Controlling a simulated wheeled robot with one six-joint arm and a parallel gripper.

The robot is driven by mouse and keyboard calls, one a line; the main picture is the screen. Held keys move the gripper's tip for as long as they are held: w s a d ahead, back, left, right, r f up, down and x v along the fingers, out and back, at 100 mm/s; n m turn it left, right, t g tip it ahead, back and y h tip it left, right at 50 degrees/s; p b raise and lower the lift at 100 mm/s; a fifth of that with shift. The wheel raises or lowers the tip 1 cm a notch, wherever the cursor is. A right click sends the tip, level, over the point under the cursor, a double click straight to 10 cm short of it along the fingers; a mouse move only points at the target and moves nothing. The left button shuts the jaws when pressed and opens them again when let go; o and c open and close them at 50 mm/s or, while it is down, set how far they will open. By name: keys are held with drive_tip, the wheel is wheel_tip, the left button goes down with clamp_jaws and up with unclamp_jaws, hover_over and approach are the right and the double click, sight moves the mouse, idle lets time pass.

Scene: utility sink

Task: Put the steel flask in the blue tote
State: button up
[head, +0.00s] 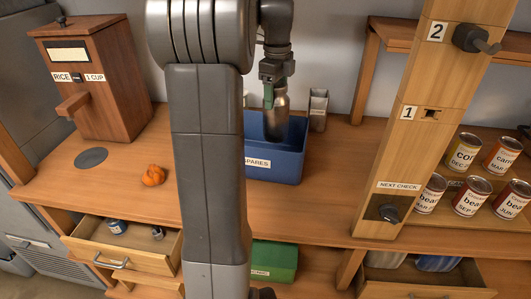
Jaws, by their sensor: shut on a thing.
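The steel flask (276,118) is a shiny grey bottle, upright, held in my gripper (275,88). My gripper points down and is shut on the flask's upper part. The flask's lower part shows in front of the inside of the blue tote (290,169). The tote stands on the wooden counter and has a label reading "SPARES". My arm hides the tote's left part. I cannot tell whether the flask touches the tote's floor.
A wooden rice dispenser (98,80) stands at the left, with an orange lump (153,175) on the counter. A grey container (318,109) stands behind the tote. A wooden post (412,120) and several cans are at the right. An open drawer (125,249) juts out below.

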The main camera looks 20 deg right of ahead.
sight(275, 124)
drive_tip(key=f, duration=0.7)
drive_tip(key=shift+w+d, duration=0.15)
drive_tip(key=shift+w, duration=0.25)
drive_tip(key=shift+f+p, duration=0.3)
drive_tip(key=shift+f, duration=1.5)
drive_tip(key=shift+f, duration=0.1)
drive_tip(key=o, duration=1.7)
wheel_tip(275, 124, up, 12)
drive_tip(key=shift+r, duration=0.1)
